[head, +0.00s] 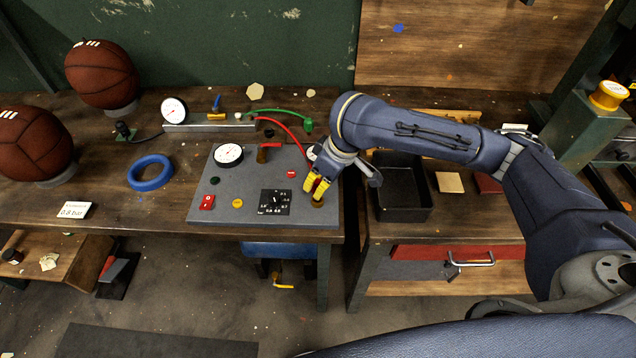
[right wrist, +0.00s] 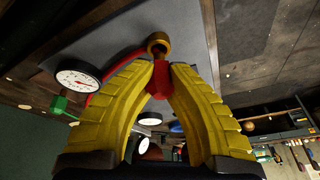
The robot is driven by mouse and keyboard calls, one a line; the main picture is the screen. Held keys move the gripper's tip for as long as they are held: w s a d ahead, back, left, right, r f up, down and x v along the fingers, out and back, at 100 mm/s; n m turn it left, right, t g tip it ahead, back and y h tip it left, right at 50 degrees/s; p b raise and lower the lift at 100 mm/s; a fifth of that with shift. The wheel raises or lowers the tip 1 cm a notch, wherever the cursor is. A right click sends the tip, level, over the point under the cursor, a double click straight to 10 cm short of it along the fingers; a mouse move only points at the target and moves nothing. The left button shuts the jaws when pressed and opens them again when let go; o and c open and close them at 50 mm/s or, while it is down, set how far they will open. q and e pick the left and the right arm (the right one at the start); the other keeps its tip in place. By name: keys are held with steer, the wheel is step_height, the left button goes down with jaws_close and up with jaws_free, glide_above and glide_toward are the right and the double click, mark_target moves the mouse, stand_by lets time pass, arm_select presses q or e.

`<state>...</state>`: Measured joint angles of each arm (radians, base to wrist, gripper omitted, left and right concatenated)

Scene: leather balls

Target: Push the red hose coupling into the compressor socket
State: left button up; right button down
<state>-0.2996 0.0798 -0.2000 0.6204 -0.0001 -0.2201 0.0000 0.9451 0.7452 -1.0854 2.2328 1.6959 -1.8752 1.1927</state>
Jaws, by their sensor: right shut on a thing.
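My right gripper (head: 317,187) is over the right front part of the grey compressor panel (head: 225,190). In the right wrist view its yellow fingers (right wrist: 160,70) are shut on the red hose coupling (right wrist: 160,84). The coupling's front end meets the brass socket (right wrist: 158,40) in that view; I cannot tell whether it is inside it or only against it. The brass socket also shows in the head view (head: 317,204), just below the fingertips. The red hose (head: 290,132) arcs from the rear manifold toward the gripper. In the head view the fingers hide the coupling. My left gripper is not in view.
The panel carries a gauge (head: 228,155), a red switch (head: 207,202) and a black dial plate (head: 274,202). A green hose (head: 290,112) lies behind. A black tray (head: 404,208) stands right of the panel. A blue ring (head: 150,173) and two leather balls (head: 102,75) are left.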

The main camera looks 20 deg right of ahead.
steer(key=shift+f, duration=1.2)
stand_by(2.1)
steer(key=c, duration=1.3)
jaws_free()
steer(key=shift+c, duration=0.2)
steer(key=v, duration=1.2)
